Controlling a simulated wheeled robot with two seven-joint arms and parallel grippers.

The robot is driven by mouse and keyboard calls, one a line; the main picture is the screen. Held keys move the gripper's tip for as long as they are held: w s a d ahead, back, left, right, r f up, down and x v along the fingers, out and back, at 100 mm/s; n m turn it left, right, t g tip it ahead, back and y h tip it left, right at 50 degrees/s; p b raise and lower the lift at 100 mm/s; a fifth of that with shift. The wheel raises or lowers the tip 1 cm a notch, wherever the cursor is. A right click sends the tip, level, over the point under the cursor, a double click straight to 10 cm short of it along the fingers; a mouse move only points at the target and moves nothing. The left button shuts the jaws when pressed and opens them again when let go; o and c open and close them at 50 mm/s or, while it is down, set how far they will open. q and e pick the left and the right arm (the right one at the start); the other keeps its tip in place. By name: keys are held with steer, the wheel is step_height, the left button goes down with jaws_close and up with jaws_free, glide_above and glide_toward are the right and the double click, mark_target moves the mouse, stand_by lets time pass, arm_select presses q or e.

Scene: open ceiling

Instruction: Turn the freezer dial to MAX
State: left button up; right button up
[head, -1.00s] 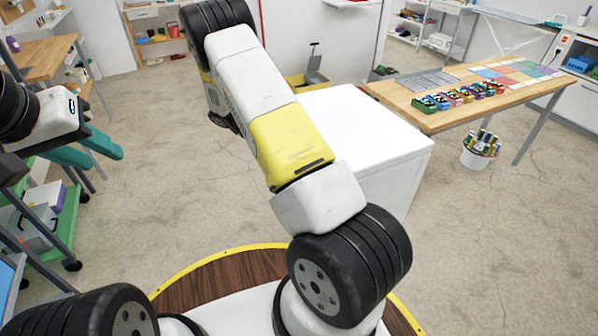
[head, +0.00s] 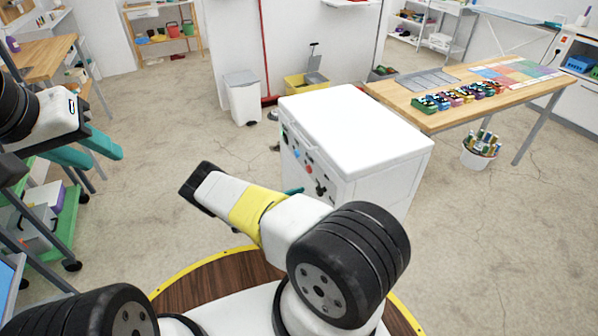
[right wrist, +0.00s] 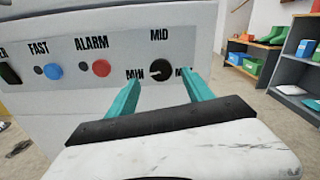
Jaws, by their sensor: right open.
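The white freezer (head: 355,130) stands in front of me, its control panel on the left-hand face. In the right wrist view, the black round dial (right wrist: 161,64) sits under the word MID, between MIN on the left and a partly hidden label on the right. Its pale pointer mark appears turned toward MIN. My right gripper (right wrist: 160,76) is open and empty, its teal fingers on either side of the dial in the picture; contact cannot be told. In the head view my arm mostly hides this gripper. My left gripper (head: 92,150) is open and empty at the left, away from the freezer.
A blue button (right wrist: 56,70) under FAST and a red button (right wrist: 101,68) under ALARM lie left of the dial. A wooden table (head: 440,115) stands behind the freezer on the right. A white bin (head: 244,97) stands back left. The floor left of the freezer is clear.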

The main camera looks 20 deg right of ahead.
mark_target(318, 191)
steer(key=d, duration=0.6)
steer(key=shift+w, duration=0.2)
steer(key=shift+a, duration=0.1)
jaws_close()
